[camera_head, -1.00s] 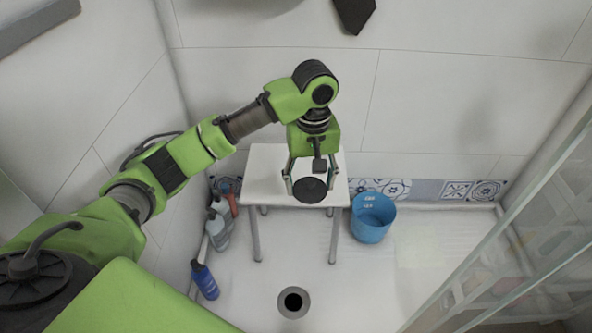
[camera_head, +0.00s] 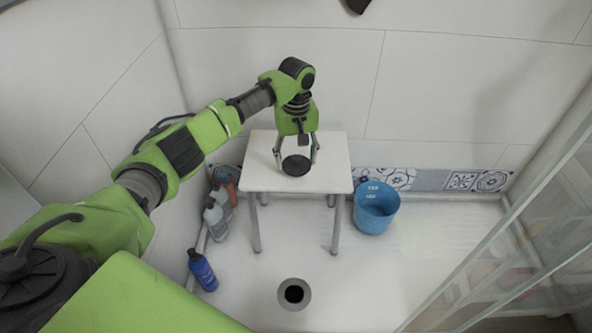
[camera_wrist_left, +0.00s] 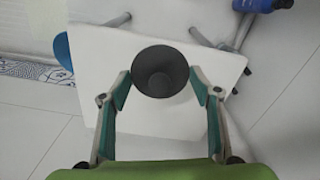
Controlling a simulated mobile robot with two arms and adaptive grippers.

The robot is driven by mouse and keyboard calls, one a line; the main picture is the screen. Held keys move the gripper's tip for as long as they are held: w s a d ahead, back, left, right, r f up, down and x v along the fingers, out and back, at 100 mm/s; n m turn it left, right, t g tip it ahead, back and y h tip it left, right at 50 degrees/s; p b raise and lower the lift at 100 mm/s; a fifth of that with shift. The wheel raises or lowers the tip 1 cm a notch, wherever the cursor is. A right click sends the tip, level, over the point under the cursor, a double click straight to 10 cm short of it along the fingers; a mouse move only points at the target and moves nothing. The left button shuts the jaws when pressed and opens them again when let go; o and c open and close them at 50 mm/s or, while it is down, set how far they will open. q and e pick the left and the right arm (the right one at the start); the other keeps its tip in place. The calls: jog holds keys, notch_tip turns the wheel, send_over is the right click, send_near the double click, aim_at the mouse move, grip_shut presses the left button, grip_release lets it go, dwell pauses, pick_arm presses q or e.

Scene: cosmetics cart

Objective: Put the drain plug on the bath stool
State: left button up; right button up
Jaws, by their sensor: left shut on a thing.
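The drain plug (camera_head: 296,165) is a dark round disc. My left gripper (camera_head: 297,158) is shut on it, over the middle of the white top of the bath stool (camera_head: 333,180). In the left wrist view the plug (camera_wrist_left: 160,72) sits between the two fingertips (camera_wrist_left: 160,82), with the stool top (camera_wrist_left: 100,60) behind it. I cannot tell whether the plug touches the stool top or hangs just above it. My right gripper does not show.
A blue bucket (camera_head: 376,208) stands right of the stool. Several bottles stand to its left, among them a blue bottle (camera_head: 203,270). A round drain hole (camera_head: 294,294) lies in the floor in front. A glass panel (camera_head: 500,245) bounds the right side.

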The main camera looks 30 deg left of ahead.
aim_at(296, 166)
pick_arm(q)
jog(key=shift+w+a+f, duration=0.2)
jog(key=shift+w+f, duration=0.15)
jog(key=shift+f, duration=0.1)
notch_tip(296, 166, down, 3)
jog(key=shift+w+a+f+b, duration=0.1)
jog(key=shift+w+a+b, duration=0.05)
jog(key=shift+b, duration=0.5)
jog(key=shift+f, duration=0.1)
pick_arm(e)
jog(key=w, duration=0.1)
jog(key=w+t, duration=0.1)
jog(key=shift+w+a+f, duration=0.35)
pick_arm(q)
jog(key=shift+f, duration=0.1)
jog(key=o, duration=1.3)
jog(key=shift+c, duration=0.2)
jog(key=shift+o, duration=0.2)
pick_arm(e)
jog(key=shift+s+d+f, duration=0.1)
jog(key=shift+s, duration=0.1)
